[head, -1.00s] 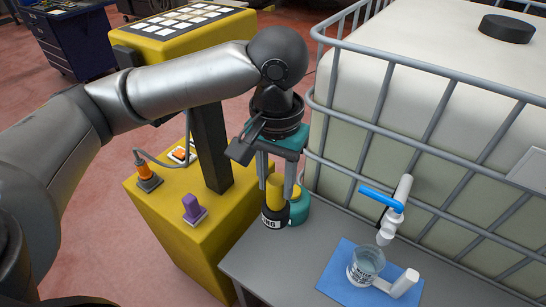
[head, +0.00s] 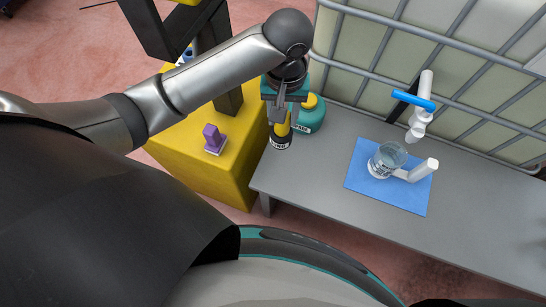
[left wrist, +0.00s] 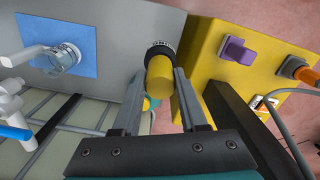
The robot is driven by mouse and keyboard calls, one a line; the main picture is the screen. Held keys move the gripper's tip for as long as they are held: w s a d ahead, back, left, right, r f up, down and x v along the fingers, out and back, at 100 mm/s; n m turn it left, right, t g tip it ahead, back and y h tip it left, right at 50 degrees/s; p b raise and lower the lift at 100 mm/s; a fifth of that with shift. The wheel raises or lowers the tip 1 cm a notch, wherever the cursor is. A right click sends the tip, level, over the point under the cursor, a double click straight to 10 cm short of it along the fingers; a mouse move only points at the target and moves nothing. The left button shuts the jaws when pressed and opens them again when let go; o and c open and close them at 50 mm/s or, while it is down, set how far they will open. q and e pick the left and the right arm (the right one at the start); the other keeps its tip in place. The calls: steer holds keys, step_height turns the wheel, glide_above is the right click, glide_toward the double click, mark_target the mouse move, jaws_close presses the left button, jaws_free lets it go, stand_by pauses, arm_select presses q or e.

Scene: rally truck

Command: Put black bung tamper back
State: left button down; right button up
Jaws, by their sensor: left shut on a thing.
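The bung tamper has a yellow handle and a black base with a white label. In the head view its black base (head: 280,142) shows below my left gripper (head: 281,122), at the left end of the grey table (head: 330,185). In the left wrist view my left gripper (left wrist: 160,84) is shut on the yellow handle (left wrist: 159,78), with the black base (left wrist: 161,50) beyond the fingertips. I cannot tell whether the base touches the tabletop. A teal container (head: 310,118) with a yellow cap stands just right of it. My right gripper is not in view.
A yellow cabinet (head: 235,185) with a purple block (head: 211,137) is at the left of the table. A blue mat (head: 365,188) holds a clear beaker (head: 388,158), under a white tap with a blue lever (head: 412,99). A caged tank (head: 372,38) stands behind. The front tabletop is clear.

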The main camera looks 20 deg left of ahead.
arm_select(q)
steer(key=shift+d, duration=0.1)
steer(key=shift+f, duration=0.15)
step_height(320, 180, down, 19)
steer(key=b, duration=0.5)
steer(key=shift+f+b, duration=0.15)
steer(key=shift+b, duration=0.2)
steer(key=shift+c, duration=2.2)
jaws_free()
